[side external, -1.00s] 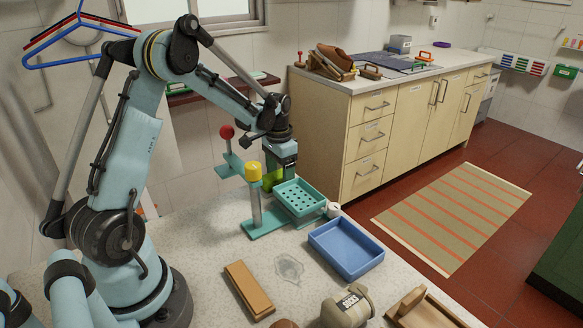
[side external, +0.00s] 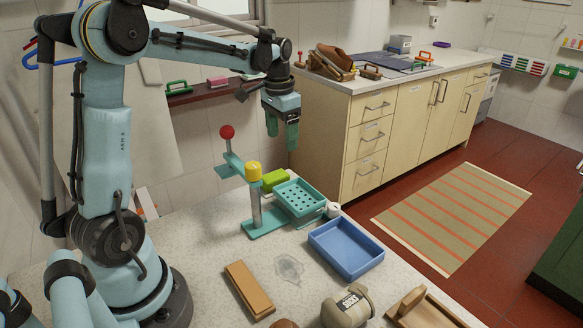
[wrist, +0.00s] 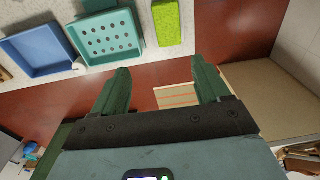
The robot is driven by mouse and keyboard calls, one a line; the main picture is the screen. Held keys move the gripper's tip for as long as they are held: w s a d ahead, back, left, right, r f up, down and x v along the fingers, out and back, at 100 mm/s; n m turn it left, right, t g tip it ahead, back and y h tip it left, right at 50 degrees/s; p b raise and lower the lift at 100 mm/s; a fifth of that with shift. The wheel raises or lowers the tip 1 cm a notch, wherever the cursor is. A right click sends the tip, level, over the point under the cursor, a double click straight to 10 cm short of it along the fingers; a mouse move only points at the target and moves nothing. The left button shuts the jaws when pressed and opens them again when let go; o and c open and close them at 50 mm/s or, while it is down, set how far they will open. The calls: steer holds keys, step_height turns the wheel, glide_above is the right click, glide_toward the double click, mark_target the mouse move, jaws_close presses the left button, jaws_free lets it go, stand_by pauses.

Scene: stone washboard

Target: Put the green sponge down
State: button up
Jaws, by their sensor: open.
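The green sponge (side external: 274,180) rests behind the teal perforated tray, close to the yellow-topped post. In the wrist view the sponge (wrist: 167,22) lies beside the teal tray, with a gap between it and my fingers. My gripper (side external: 283,145) hangs above and to the right of the sponge, clear of it. In the wrist view its two dark green fingers (wrist: 158,88) are spread with nothing between them. What the sponge rests on is mostly hidden in the side view.
The teal perforated tray (side external: 299,198) sits on a stand with a yellow-topped post (side external: 254,190) and a red-ball lever (side external: 227,132). A blue tray (side external: 345,247), a wooden block (side external: 249,290) and a soap-like clear piece (side external: 289,269) lie on the speckled counter (side external: 215,240). A cabinet (side external: 390,130) stands behind.

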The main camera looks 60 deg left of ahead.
steer(key=s+d+t, duration=0.3)
steer(key=s+d, duration=0.2)
steer(key=d, duration=0.3)
steer(key=s+d+t, duration=0.3)
steer(key=s+d, duration=0.2)
steer(key=d, duration=0.4)
steer(key=shift+s+d+t, duration=0.25)
steer(key=shift+s+t, duration=0.05)
steer(key=shift+s, duration=0.1)
